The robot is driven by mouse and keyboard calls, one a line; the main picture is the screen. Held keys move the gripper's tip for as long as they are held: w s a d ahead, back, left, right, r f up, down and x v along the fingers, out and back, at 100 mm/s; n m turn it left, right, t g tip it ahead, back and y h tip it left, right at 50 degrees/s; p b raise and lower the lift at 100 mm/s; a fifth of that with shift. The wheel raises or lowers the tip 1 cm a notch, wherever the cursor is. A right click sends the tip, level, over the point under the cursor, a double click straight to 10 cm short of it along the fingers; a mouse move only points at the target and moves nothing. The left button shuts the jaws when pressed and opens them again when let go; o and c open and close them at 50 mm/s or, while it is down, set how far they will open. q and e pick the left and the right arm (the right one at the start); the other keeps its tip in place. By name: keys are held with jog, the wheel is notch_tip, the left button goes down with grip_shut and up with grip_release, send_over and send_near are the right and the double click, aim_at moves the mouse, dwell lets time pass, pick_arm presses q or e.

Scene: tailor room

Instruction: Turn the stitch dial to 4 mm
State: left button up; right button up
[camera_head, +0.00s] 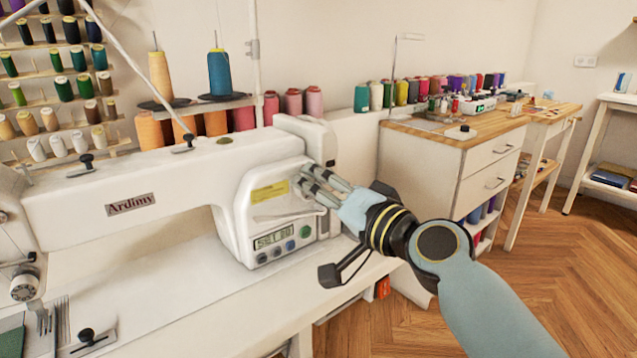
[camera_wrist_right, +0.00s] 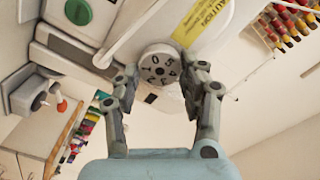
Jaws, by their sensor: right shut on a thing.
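The white sewing machine (camera_head: 150,195) stands on the table, with its end head turned towards me. The stitch dial (camera_wrist_right: 159,62) is a round pale disc with dark figures, seen in the right wrist view. The figures are too small to tell the setting. My right gripper (camera_head: 312,183) reaches the upper right of the machine's end head, and its fingers hide the dial in the head view. In the wrist view the right gripper (camera_wrist_right: 160,74) has a finger on each side of the dial and is shut on it. My left gripper is out of view.
Below the gripper is a control panel (camera_head: 280,243) with a small display and coloured buttons. A yellow caution label (camera_head: 269,192) is to its left. Thread cones (camera_head: 217,73) stand behind the machine. A wooden-topped cabinet (camera_head: 450,160) stands at the right, with open floor (camera_head: 570,260) in front.

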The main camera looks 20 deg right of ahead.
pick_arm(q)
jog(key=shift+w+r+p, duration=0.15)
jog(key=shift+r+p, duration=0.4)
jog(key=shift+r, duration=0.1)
pick_arm(e)
jog(key=shift+m, duration=2.1)
jog(key=shift+f, duration=0.1)
jog(key=o, duration=1.2)
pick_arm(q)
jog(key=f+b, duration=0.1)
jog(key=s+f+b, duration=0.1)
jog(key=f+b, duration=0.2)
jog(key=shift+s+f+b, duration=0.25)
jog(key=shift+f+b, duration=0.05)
pick_arm(e)
jog(key=s+d+n, duration=0.1)
jog(key=s+n, duration=0.2)
jog(key=n, duration=0.2)
jog(key=s+d+n, duration=0.1)
jog(key=s+n, duration=0.3)
jog(key=n, duration=0.1)
jog(key=s+d+n, duration=0.1)
jog(key=s+n, duration=0.2)
jog(key=n, duration=0.2)
jog(key=shift+s+d+r, duration=0.15)
jog(key=shift+r, duration=0.05)
